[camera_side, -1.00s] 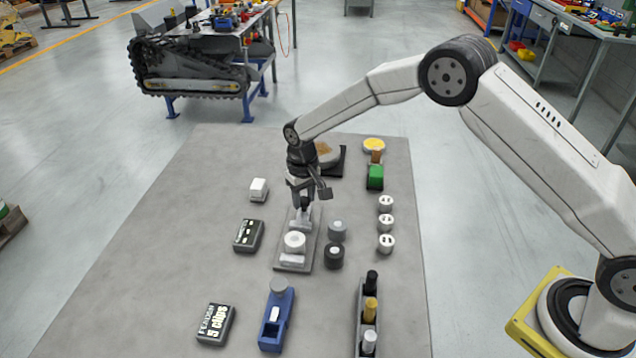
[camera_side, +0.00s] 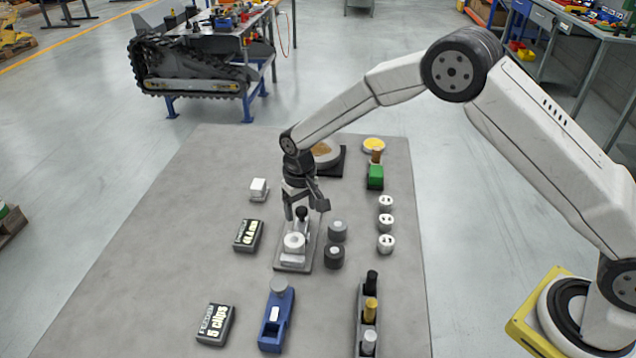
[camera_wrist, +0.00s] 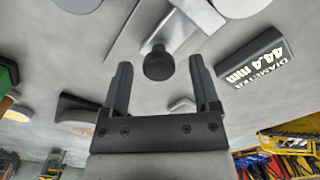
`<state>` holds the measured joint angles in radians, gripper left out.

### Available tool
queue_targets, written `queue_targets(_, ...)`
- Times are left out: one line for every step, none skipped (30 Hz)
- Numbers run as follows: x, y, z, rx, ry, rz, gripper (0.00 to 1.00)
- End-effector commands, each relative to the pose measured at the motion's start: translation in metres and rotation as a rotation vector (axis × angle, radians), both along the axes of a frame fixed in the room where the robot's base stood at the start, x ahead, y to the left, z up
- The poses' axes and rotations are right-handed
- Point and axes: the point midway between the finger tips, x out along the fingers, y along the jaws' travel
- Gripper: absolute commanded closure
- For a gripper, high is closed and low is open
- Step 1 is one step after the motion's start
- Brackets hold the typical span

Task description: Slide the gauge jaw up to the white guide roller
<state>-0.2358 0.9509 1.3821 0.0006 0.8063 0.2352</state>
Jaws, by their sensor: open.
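The gauge (camera_side: 310,250) is a flat light-grey plate on the mat. The white guide roller (camera_side: 294,242) stands on its near half and shows partly at the top edge of the wrist view (camera_wrist: 236,4). The gauge jaw carries a round dark knob (camera_side: 302,212), farther from the side camera than the roller, with a gap between. My gripper (camera_side: 305,209) points down over the jaw with its fingers apart. In the wrist view, the knob (camera_wrist: 158,65) lies between the open fingertips (camera_wrist: 160,68), with clear space on both sides.
A black display box (camera_wrist: 255,60) reads "DIAMETER 44.4 mm"; it stands left of the gauge in the side view (camera_side: 249,236). A grey roller (camera_side: 337,231) and a dark roller (camera_side: 334,256) stand close right. A blue fixture (camera_side: 277,318) is nearer the side camera.

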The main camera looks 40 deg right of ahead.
Motion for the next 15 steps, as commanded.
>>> queue_targets(0.000,0.000,0.000,0.000,0.001,0.000,0.22)
queue_targets(0.000,0.000,0.000,0.000,0.001,0.000,0.22)
queue_targets(0.000,0.000,0.001,0.000,0.001,0.000,0.22)
queue_targets(0.000,0.000,0.002,-0.001,0.001,0.000,0.22)
queue_targets(0.000,0.000,0.003,0.000,0.001,0.000,0.22)
queue_targets(0.000,0.000,0.005,0.000,0.001,0.000,0.22)
queue_targets(0.000,0.000,0.007,0.000,0.000,0.000,0.22)
queue_targets(0.000,0.000,0.009,0.000,0.000,0.000,0.22)
queue_targets(0.000,0.000,0.013,0.000,0.000,0.000,0.22)
queue_targets(0.000,0.000,0.016,0.000,0.000,0.000,0.22)
queue_targets(0.000,0.000,0.019,0.000,-0.001,0.000,0.22)
queue_targets(0.000,0.000,0.023,0.000,-0.001,0.000,0.22)
queue_targets(0.000,0.000,0.027,0.000,-0.002,0.000,0.22)
queue_targets(0.000,0.000,0.031,0.000,-0.002,0.000,0.22)
queue_targets(0.000,0.000,0.036,0.000,-0.001,0.000,0.22)
